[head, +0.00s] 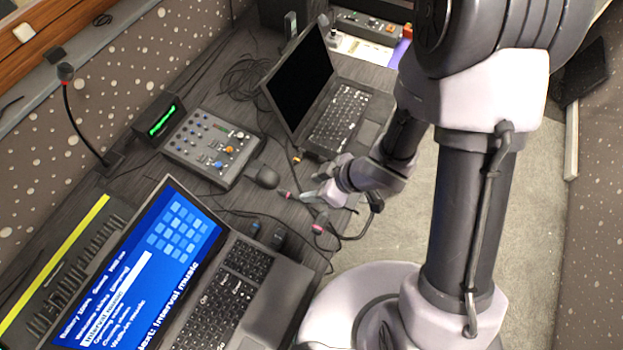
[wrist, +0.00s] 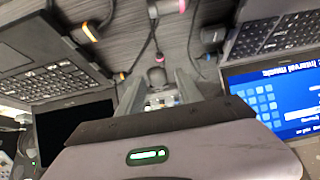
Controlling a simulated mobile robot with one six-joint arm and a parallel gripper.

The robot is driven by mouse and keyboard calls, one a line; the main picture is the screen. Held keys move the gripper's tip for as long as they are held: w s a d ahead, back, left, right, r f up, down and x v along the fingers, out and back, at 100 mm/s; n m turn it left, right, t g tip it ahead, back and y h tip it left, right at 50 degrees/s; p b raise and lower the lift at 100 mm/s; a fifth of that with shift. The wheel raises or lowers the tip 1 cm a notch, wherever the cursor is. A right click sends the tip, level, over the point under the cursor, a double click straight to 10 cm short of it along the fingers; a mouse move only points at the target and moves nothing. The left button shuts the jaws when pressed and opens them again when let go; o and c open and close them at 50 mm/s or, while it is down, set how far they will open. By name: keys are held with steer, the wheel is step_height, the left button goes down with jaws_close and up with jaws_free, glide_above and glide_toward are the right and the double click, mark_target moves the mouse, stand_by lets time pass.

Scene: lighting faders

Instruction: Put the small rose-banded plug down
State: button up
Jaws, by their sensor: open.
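A small dark plug with a rose band (head: 285,194) lies on the dark desk in the head view, just left of my gripper. In the wrist view a rose-banded plug (wrist: 159,57) shows just beyond and between the fingertips. My gripper (head: 308,193) is open, low over the desk near its front edge. In the wrist view its two fingers (wrist: 158,78) stand apart, with a clear gap between them. A larger pink-banded plug (head: 320,224) lies nearer the desk edge. Whether a finger touches the small plug is not clear.
A black-screened laptop (head: 341,115) stands behind and a blue-screened laptop (head: 222,297) in front. A mixer (head: 205,145) sits to the left. An orange-marked connector (wrist: 88,32) and dark plugs (head: 268,235) with loose cables lie around my gripper.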

steer(key=w+d+r+m+t+h, duration=0.2)
steer(key=w+d+r+m+h, duration=0.15)
steer(key=d+r, duration=0.4)
steer(key=w+d+r+m+t+h, duration=0.2)
steer(key=w+d+r+m+h, duration=0.1)
steer(key=d+r+m, duration=0.4)
steer(key=s+d+r+m, duration=0.2)
steer(key=s+r+m, duration=0.2)
steer(key=s+r, duration=0.4)
steer(key=s+a+r+m+y, duration=0.2)
steer(key=s+a+r+m, duration=0.1)
steer(key=s+r, duration=0.3)
steer(key=shift+s+a+g, duration=0.4)
steer(key=shift+s+a, duration=0.35)
steer(key=shift+s, duration=0.25)
steer(key=shift+s+m, duration=0.1)
steer(key=shift+m, duration=0.15)
